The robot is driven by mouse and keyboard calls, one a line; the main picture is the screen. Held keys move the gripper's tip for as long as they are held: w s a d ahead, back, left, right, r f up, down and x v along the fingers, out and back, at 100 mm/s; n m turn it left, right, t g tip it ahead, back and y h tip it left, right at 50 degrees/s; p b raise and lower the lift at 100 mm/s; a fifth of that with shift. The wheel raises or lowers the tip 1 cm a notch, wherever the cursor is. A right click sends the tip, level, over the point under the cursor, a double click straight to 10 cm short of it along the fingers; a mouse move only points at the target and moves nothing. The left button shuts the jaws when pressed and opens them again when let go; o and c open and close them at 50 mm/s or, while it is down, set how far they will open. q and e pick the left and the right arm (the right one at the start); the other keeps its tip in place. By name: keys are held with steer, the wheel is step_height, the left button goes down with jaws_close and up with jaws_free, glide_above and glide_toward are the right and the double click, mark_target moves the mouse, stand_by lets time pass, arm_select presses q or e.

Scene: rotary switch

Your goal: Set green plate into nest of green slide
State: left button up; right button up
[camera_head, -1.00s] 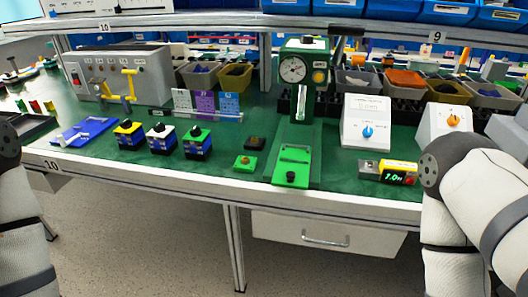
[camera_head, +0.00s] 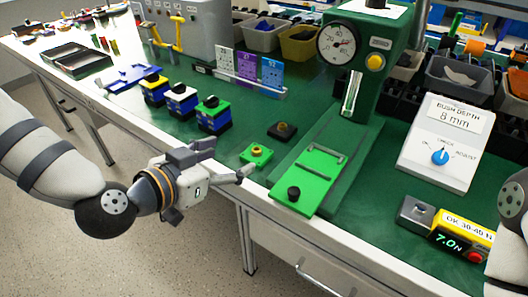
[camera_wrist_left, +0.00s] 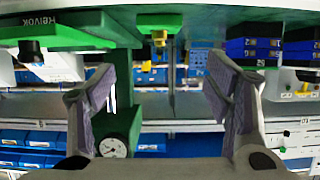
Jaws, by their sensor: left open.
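The small green plate (camera_head: 256,154), with a brass-coloured bush on it, lies on the green bench top near the front edge. The green slide (camera_head: 320,172), with a black knob at its front end, sits on the base of the green press to the right of the plate. My left gripper (camera_head: 230,160) is open and empty, just left of the plate and apart from it. In the left wrist view, the plate (camera_wrist_left: 157,20) is at top centre, beyond the open fingers (camera_wrist_left: 160,75), and the slide (camera_wrist_left: 70,38) is at top left. My right gripper is out of view.
A dark block (camera_head: 282,131) sits just behind the plate. Several blue blocks with coloured tops, such as the green-topped one (camera_head: 213,115), stand to the left. The press with its dial (camera_head: 338,44) rises behind the slide. A force readout (camera_head: 450,235) is at right.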

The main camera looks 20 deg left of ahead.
mark_target(255, 150)
arm_select(q)
steer(key=w+f+b, duration=0.1)
steer(key=w+f, duration=0.1)
steer(key=f, duration=0.1)
steer(key=shift+w+d+b, duration=0.2)
steer(key=shift+d+b, duration=0.2)
steer(key=x, duration=0.3)
steer(key=b+x, duration=0.1)
steer(key=x, duration=0.1)
steer(key=shift+w+r, duration=0.15)
steer(key=shift+r, duration=0.15)
steer(key=shift+w+d, duration=0.25)
steer(key=shift+w, duration=0.2)
steer(key=c, duration=1.3)
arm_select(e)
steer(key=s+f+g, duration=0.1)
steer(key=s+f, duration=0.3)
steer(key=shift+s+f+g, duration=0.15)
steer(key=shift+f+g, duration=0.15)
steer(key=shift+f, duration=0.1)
